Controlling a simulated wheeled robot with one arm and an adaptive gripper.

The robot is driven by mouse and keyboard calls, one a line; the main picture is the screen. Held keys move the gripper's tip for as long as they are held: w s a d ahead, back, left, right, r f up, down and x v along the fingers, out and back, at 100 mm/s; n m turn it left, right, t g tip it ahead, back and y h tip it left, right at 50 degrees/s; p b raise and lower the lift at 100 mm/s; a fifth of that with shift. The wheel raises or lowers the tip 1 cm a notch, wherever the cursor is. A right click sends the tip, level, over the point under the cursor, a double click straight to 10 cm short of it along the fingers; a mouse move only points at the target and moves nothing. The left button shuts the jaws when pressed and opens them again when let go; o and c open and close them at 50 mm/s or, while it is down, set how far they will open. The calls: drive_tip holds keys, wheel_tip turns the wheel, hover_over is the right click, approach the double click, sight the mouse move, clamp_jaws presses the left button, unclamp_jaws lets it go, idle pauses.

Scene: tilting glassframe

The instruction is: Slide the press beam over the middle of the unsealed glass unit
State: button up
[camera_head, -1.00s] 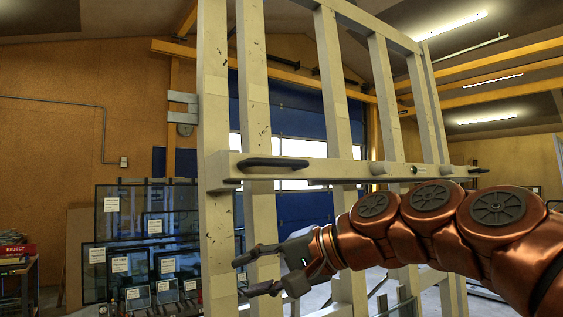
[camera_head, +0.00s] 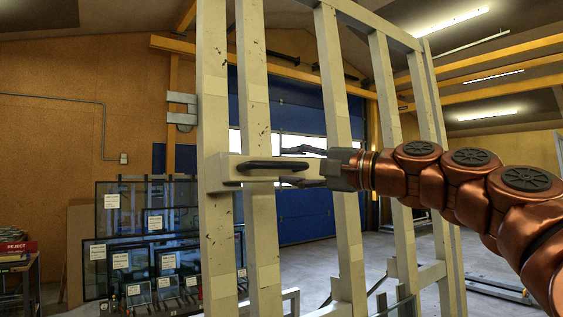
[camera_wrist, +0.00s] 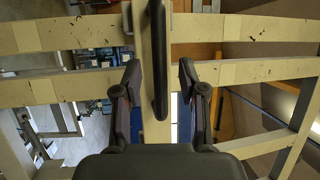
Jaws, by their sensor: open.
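The press beam (camera_head: 229,176) is a cream horizontal bar across the tall slatted frame (camera_head: 262,235). Its left end shows in the head view; my arm hides the rest. A black bar handle (camera_head: 262,164) is fixed on it, and it also shows in the wrist view (camera_wrist: 158,55). My gripper (camera_head: 290,166) is open at the handle's right end. In the wrist view the two fingers (camera_wrist: 160,78) stand on either side of the handle, with gaps, and do not grip it. I cannot make out a glass unit on the frame.
Labelled glass panes (camera_head: 125,235) stand at the back left. A red box marked REJECT (camera_head: 15,247) is on a bench at the far left. A blue door (camera_head: 300,215) is behind the frame. Open floor shows at the right.

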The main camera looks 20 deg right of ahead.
drive_tip(key=shift+x, duration=1.5)
drive_tip(key=shift+d, duration=0.1)
clamp_jaws()
